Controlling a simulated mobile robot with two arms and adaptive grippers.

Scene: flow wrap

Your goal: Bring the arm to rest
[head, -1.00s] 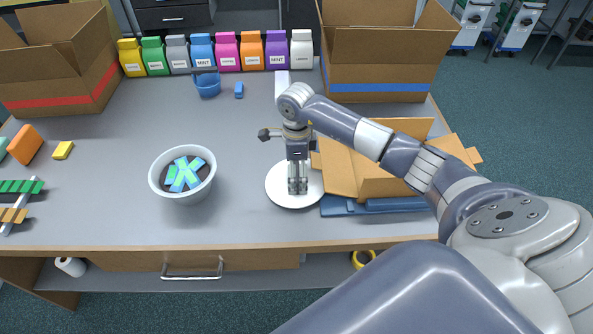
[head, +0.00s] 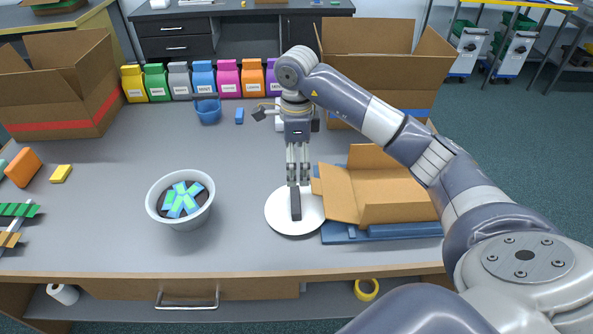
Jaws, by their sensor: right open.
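My right gripper (head: 297,183) hangs pointing down over the middle of the table in the head view. Its two fingers are apart with nothing between them. A dark upright bar (head: 296,204) is on a white round plate (head: 280,222) just below the fingertips. Whether the fingertips still touch the bar is hard to tell. My right arm reaches in from the lower right, passing in front of the purple packet and the cardboard boxes. My left gripper is not in view.
A white bowl (head: 153,207) with blue-green packets stands left of the plate. Large boxes (head: 60,90) (head: 372,48) and a row of coloured packets (head: 228,78) stand behind.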

